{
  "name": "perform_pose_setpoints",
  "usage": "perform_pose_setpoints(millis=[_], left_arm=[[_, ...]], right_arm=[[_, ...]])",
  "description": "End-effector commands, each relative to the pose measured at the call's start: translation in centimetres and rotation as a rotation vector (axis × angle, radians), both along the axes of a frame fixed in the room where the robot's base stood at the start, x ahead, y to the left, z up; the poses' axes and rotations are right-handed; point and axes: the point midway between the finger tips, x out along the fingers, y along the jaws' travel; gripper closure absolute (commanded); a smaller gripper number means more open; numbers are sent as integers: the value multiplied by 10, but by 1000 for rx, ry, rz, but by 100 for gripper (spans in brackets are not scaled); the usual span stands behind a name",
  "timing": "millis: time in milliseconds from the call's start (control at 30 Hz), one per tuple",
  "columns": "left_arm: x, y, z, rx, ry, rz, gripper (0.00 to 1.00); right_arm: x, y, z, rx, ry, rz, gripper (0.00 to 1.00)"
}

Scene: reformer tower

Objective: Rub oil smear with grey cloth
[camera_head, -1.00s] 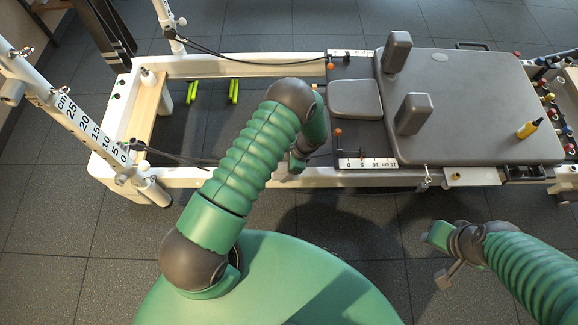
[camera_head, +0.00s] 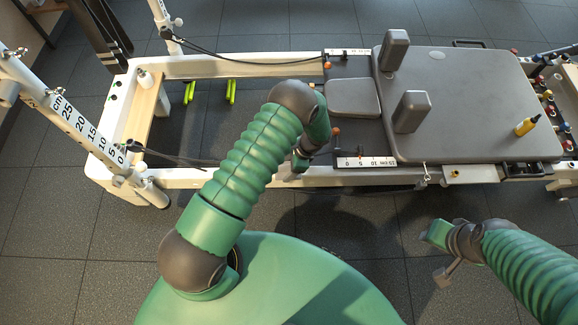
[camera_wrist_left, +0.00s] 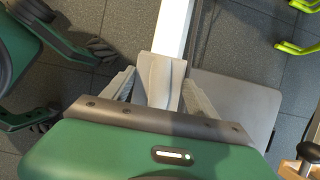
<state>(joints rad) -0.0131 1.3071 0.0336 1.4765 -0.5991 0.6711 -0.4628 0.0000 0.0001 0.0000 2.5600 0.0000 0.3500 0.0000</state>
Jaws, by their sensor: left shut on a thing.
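My left gripper (camera_head: 301,161) is over the near white rail (camera_head: 235,178) of the reformer, left of the ruler strip. In the left wrist view, my left gripper (camera_wrist_left: 160,90) is shut on a pale grey folded piece, the grey cloth (camera_wrist_left: 160,78), between its two fingers. The cloth lies over or just above the white rail; contact cannot be told. I cannot make out the oil smear; the arm and gripper may hide it. My right gripper (camera_head: 440,257) hangs over the floor at the lower right, apart from the reformer, its jaws unclear.
The grey carriage (camera_head: 470,100) with two shoulder blocks and a headrest (camera_head: 352,97) fills the right. A white bottle (camera_head: 145,78) is at the left end. Green bars (camera_head: 230,91) lie inside the frame.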

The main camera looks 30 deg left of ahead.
Motion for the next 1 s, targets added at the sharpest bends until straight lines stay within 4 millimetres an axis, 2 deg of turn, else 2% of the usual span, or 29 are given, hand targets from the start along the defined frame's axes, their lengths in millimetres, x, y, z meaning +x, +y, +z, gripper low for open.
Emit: perform_pose_setpoints(millis=[433,1000], left_arm=[[-13,19,1,0,3,1,65],[3,-7,-3,-3,0,-1,65]], right_arm=[[0,0,11,0,0,0,64],[0,0,-3,0,0,0,64]])
